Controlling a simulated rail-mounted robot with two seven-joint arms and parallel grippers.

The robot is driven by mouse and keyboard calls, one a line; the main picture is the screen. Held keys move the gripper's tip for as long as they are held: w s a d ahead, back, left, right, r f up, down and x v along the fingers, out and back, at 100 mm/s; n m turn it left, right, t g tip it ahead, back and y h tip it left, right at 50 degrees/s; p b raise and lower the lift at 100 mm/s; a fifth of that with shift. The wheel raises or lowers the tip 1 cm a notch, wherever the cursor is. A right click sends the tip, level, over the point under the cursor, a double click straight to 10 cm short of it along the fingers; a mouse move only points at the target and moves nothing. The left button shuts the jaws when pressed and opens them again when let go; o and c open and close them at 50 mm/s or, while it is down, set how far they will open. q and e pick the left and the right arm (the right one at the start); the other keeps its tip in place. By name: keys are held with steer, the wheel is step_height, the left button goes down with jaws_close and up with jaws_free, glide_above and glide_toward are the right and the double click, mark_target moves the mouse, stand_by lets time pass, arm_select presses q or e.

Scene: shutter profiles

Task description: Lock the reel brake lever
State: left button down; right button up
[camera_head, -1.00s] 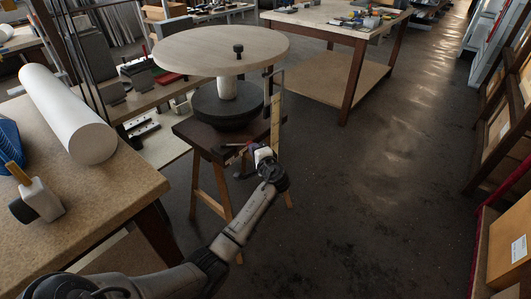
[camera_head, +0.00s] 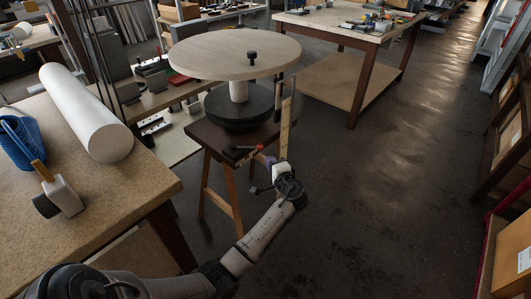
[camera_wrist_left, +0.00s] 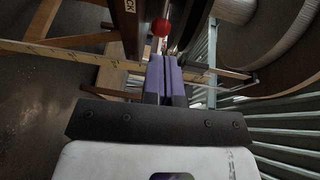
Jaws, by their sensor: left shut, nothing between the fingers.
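The reel stand shows in the head view as a round pale wooden disc (camera_head: 234,52) over a black hub (camera_head: 240,108) on a dark wooden trestle. The brake lever (camera_head: 243,149) shows as a small red-tipped part at the stand's front edge. In the left wrist view a red ball knob (camera_wrist_left: 162,27) is just beyond my fingertips. My left gripper (camera_head: 267,161) is by the stand's front right side, close to the lever. Its purple fingers also show in the left wrist view (camera_wrist_left: 165,72), shut with nothing between them. Contact with the knob cannot be told. My right gripper is not in view.
A yellow ruler-like strip (camera_head: 285,130) stands upright at the stand's right. A workbench (camera_head: 110,192) with a white roll (camera_head: 90,115) is at the left. Another table (camera_head: 350,28) stands behind. The floor (camera_head: 370,190) at the right is clear.

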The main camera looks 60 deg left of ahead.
arm_select(q)
steer(key=d, duration=0.2)
steer(key=d+p, duration=0.1)
steer(key=shift+s+d+r, duration=0.15)
steer(key=shift+s+d, duration=0.25)
stand_by(0.4)
